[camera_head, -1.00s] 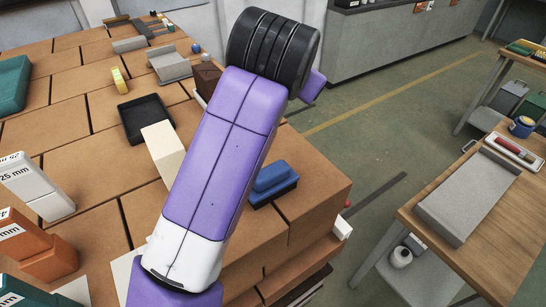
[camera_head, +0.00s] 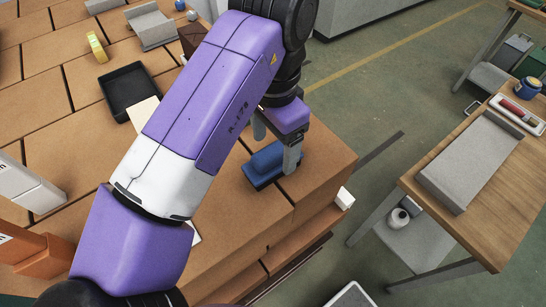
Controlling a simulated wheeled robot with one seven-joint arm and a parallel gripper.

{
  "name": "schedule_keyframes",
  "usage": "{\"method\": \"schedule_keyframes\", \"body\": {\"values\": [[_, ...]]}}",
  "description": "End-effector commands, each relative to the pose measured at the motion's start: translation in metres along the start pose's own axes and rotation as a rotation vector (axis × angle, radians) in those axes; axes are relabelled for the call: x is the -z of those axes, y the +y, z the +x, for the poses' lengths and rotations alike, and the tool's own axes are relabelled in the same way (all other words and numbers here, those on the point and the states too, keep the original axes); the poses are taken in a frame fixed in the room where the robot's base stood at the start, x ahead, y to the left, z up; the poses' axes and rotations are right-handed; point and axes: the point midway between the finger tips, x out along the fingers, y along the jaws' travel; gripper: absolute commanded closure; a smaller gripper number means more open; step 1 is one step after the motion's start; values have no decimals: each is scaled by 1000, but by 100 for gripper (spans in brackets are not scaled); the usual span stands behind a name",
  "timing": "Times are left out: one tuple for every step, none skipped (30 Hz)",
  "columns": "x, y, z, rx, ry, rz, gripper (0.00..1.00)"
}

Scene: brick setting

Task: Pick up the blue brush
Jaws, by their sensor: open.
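The blue brush (camera_head: 262,163) lies on the brick surface (camera_head: 245,215) near its right edge, in the head view. It has a blue handle on a darker base. My gripper (camera_head: 276,150) points down at the brush, with its jaws open. One finger shows in front of the brush's right part and the other stands at its far left side. I cannot tell whether the fingers touch the brush. My purple and white arm hides part of the bricks to the left.
A black tray (camera_head: 133,92), a yellow roll (camera_head: 97,47) and a grey piece (camera_head: 154,27) lie farther back on the bricks. Orange blocks (camera_head: 40,255) and a white block (camera_head: 28,186) stand at left. A wooden table (camera_head: 470,215) stands at right, across the open floor.

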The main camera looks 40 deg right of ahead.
Motion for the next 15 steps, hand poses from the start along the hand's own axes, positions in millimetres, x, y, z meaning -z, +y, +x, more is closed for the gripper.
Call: {"method": "schedule_keyframes", "body": {"values": [[-1,0,4,-2,1,-1,25],[-1,0,6,-2,0,-2,25],[-1,1,11,-2,1,-1,25],[-2,1,15,-3,1,-1,25],[-2,1,20,-2,0,-2,25],[-3,1,25,-3,1,-3,25],[-3,1,30,-2,0,-3,25],[-2,1,35,-3,1,-2,25],[-2,0,40,-1,2,-2,25],[-2,0,43,-1,1,-2,25],[-2,1,46,-1,1,-1,25],[-2,0,48,0,2,-1,25],[-2,0,50,0,2,-1,25],[-2,0,51,1,2,-1,25],[-2,0,51,2,2,-1,25]]}}
